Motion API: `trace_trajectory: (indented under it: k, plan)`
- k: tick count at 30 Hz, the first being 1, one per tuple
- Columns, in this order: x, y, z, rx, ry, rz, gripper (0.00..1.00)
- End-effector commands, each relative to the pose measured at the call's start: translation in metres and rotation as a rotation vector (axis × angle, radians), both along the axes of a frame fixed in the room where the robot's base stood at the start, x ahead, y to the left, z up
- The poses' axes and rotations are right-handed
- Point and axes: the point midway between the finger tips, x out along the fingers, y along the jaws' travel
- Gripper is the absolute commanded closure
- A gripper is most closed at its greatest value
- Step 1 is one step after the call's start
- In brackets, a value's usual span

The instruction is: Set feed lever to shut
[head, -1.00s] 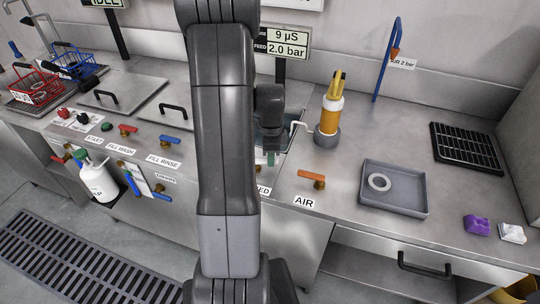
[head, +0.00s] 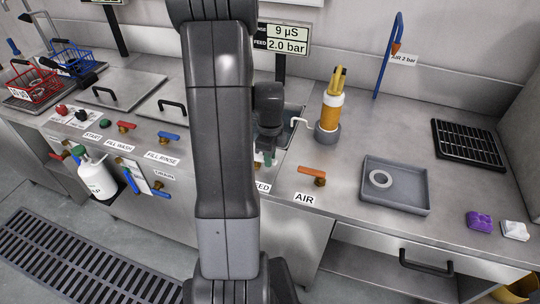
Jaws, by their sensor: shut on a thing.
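The feed lever (head: 267,159) shows only as a small green piece just under my gripper, above the partly covered FEED label (head: 263,187). My gripper (head: 268,152) points down and is shut on the lever. My arm hides most of the lever's surroundings, and its exact angle cannot be made out. The display (head: 283,38) behind reads 9 µS and FEED 2.0 bar.
The orange AIR lever (head: 313,171) stands close to the right. A bottle with an orange band (head: 329,114) stands behind it. A grey tray (head: 409,206) with a ring (head: 380,179) lies further right. Blue and red levers are on the left.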

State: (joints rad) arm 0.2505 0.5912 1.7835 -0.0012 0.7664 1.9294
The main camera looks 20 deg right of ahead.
Motion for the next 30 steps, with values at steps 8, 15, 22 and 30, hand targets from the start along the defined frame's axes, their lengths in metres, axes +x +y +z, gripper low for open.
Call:
trace_trajectory:
  k: [8,15,22,30]
  plan:
    - [0.0,0.0,0.0,0.001,0.0,-0.004,0.58]
    - [0.0,0.0,0.0,0.001,0.0,-0.002,0.58]
    - [0.001,0.0,0.017,0.0,-0.004,-0.002,0.58]
    - [0.001,0.0,0.077,-0.001,-0.007,-0.002,0.58]
